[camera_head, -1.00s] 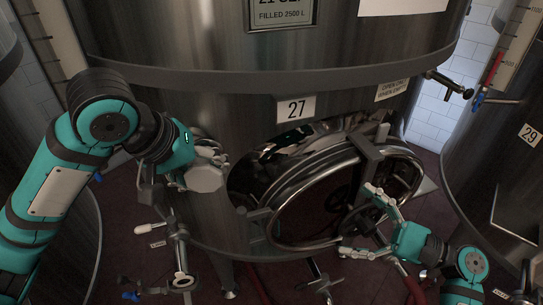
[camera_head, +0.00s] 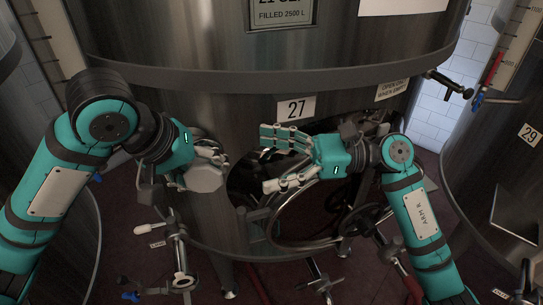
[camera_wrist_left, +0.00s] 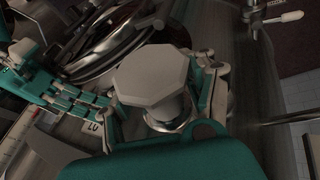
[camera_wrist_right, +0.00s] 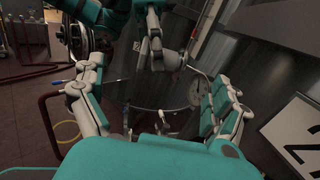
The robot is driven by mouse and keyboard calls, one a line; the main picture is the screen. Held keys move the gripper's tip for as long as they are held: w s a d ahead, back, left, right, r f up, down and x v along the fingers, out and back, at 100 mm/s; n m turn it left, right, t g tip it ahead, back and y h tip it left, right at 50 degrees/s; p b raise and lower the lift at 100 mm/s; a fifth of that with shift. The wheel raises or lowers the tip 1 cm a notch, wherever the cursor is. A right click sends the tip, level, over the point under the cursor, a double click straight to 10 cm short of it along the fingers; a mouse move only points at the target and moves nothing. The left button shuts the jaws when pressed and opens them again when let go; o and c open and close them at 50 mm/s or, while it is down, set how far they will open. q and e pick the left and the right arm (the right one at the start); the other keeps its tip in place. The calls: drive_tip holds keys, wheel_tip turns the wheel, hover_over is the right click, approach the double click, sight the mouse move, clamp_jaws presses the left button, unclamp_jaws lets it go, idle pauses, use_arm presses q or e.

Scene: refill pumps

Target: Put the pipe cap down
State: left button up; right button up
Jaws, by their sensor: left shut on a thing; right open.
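The pipe cap (camera_head: 206,179) is a pale grey, eight-sided piece at the front of tank 27, left of the round hatch. My left gripper (camera_head: 212,160) is shut on it. In the left wrist view, the cap (camera_wrist_left: 152,75) sits between the fingers, with a cylindrical part and shiny ring (camera_wrist_left: 165,122) below its flat face. I cannot tell whether it still touches a pipe. My right gripper (camera_head: 268,160) is open and empty, right of the cap, its fingers pointing left across the hatch. Its fingers also show at the left of the left wrist view (camera_wrist_left: 75,100).
Tank 27 (camera_head: 240,110) fills the middle. Its open hatch ring (camera_head: 280,225) and handwheel (camera_head: 365,220) lie below my right arm. Valve fittings (camera_head: 178,245) hang at lower left. Tank 29 (camera_head: 490,160) stands right. Dark red floor (camera_head: 130,215) shows between the tanks.

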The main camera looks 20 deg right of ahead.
sight(200, 160)
drive_tip(key=x, duration=1)
drive_tip(key=shift+a, duration=0.25)
drive_tip(key=shift+x, duration=0.8)
use_arm(q)
drive_tip(key=shift+r, duration=0.1)
use_arm(e)
drive_tip(key=shift+s, duration=0.15)
use_arm(q)
clamp_jaws()
use_arm(e)
drive_tip(key=c, duration=1.2)
use_arm(q)
drive_tip(key=o, duration=0.7)
unclamp_jaws()
use_arm(e)
drive_tip(key=shift+c, duration=0.2)
use_arm(q)
drive_tip(key=o, duration=0.7)
drive_tip(key=shift+c, duration=0.2)
